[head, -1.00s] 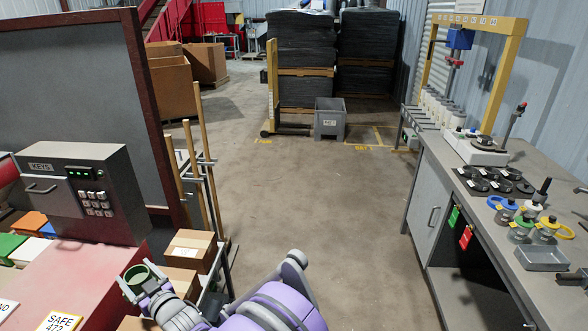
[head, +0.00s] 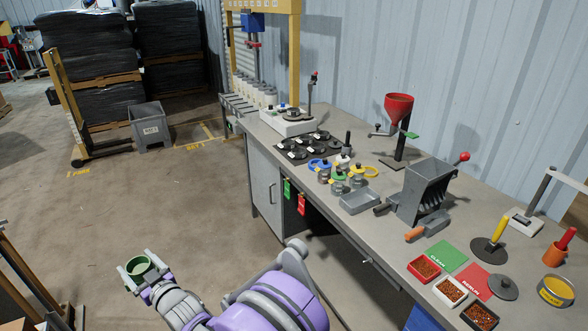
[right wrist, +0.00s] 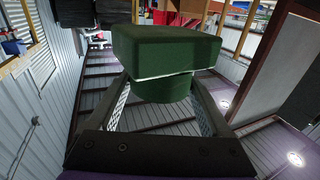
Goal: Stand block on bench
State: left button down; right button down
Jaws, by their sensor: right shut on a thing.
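My right gripper (head: 141,267) is shut on a green block (head: 139,264), held over the floor left of the bench. In the head view its upper face looks round and hollow. In the right wrist view the block (right wrist: 165,50) shows a wide squared part and a narrower rounded part between the fingers (right wrist: 162,95). The grey bench (head: 384,243) runs along the wall from the middle to the lower right, apart from the gripper. My left gripper is not in view.
A grey bin (head: 150,127) stands on the floor.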

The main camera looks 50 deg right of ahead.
aim_at(539, 307)
jog(key=l+z, duration=0.2)
jog(key=z, duration=0.25)
jog(key=i+l+z, duration=0.15)
jog(key=z, duration=0.35)
jog(key=i+l+z, duration=0.1)
jog(key=z, duration=0.35)
jog(key=i+l+z, duration=0.15)
jog(key=z, duration=0.3)
jog(key=i+l+z, duration=0.1)
jog(key=z, duration=0.4)
jog(key=i+z, duration=0.2)
jog(key=z, duration=0.25)
jog(key=i+z, duration=0.15)
jog(key=z, duration=0.35)
